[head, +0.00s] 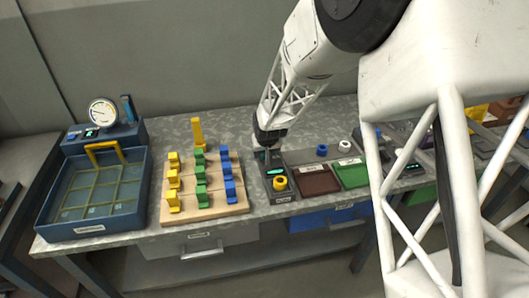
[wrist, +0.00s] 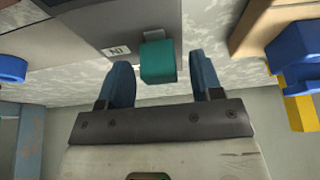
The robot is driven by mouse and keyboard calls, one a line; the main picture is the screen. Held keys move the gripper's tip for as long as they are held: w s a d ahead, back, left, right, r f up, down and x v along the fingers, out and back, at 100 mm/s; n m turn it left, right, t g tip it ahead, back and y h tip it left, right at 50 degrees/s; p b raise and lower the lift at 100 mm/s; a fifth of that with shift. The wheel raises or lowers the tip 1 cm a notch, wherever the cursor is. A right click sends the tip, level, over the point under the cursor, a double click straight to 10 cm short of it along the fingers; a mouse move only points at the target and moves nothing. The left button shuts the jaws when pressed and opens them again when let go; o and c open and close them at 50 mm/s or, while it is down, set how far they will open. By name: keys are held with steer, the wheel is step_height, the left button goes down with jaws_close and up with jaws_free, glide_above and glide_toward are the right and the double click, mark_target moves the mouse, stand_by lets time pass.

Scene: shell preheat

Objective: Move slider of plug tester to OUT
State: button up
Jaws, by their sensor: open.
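The plug tester (head: 280,199) is a dark grey box on the bench, with a yellow plug (head: 279,183) near its front. In the wrist view its grey face (wrist: 125,25) shows with a teal slider knob (wrist: 158,63) and a small white label (wrist: 117,50) beside it, which seems to read IN. My gripper (wrist: 161,72) is open, with one blue finger on each side of the knob and a gap showing on both sides. In the head view my gripper (head: 268,156) is over the back of the tester, hiding part of it.
A wooden board (head: 205,212) with yellow, green and blue pieces stands close to the left. A blue basin (head: 92,229) with a gauge is farther left. Brown (head: 315,181) and green (head: 352,174) trays adjoin the tester on the right. My arm hides the right part of the bench.

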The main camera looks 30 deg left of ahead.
steer(key=shift+a+f, duration=0.1)
steer(key=shift+f, duration=0.15)
jaws_close()
steer(key=shift+w+a+r, duration=0.1)
steer(key=shift+w+a, duration=1.65)
steer(key=shift+w, duration=0.05)
jaws_free()
steer(key=v, duration=0.7)
steer(key=shift+r, duration=0.3)
